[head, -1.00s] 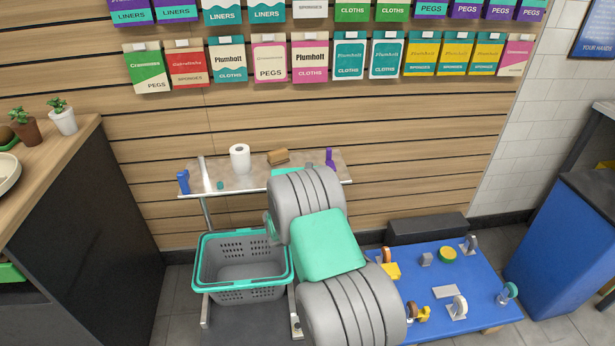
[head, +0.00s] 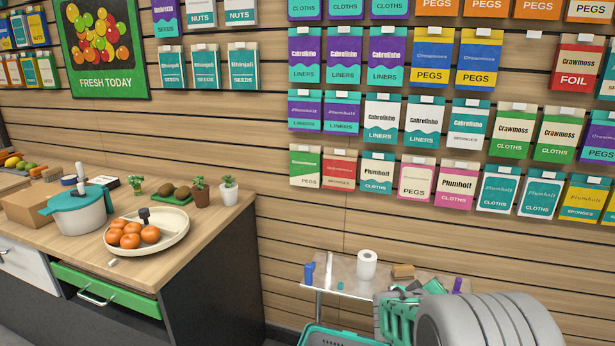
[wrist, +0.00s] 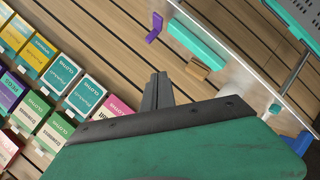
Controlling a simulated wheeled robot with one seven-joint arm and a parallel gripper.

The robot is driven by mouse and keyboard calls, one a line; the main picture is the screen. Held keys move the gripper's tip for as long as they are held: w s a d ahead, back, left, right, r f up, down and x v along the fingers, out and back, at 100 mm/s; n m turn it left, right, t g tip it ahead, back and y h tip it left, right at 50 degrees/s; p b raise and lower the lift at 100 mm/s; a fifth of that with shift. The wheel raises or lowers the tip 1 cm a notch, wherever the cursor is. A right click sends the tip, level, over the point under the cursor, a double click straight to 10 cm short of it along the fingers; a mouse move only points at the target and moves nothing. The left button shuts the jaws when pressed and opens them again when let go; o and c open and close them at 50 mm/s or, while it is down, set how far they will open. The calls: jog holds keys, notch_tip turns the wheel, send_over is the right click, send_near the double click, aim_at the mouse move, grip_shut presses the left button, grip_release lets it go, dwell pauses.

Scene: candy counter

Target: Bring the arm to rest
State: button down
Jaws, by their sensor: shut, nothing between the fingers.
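My gripper (wrist: 158,82) shows in the wrist view as dark grey fingers close together, with nothing between them. It is above and in front of the slatted wall and the small shelf table, touching nothing that I can see. In the head view, my arm's grey ribbed links and a teal part fill the lower right corner. They overlap the front right of the small table in the picture. The fingertips cannot be made out there.
The small table (head: 340,272) holds a paper roll (head: 367,264), a blue item (head: 309,273), a brown block (head: 403,271) and a purple item (head: 457,285). A teal basket (head: 340,338) is below. A wooden counter (head: 190,245) with a fruit plate (head: 172,234) stands left. Packets hang on the wall.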

jog(key=s+a+r+m+g+y+p, duration=0.1)
jog(key=s+a+r+g+y+p, duration=0.2)
jog(key=s+a+r, duration=0.5)
jog(key=s+a+r+m+g+y+p, duration=0.2)
jog(key=s+a+r+y+p, duration=0.3)
jog(key=s+a, duration=0.9)
jog(key=s+r+g+p, duration=0.1)
jog(key=s+r+p, duration=0.1)
jog(key=s+p, duration=0.1)
jog(key=shift+s+r+g, duration=0.35)
jog(key=shift+s+g, duration=0.05)
jog(key=shift+s, duration=0.4)
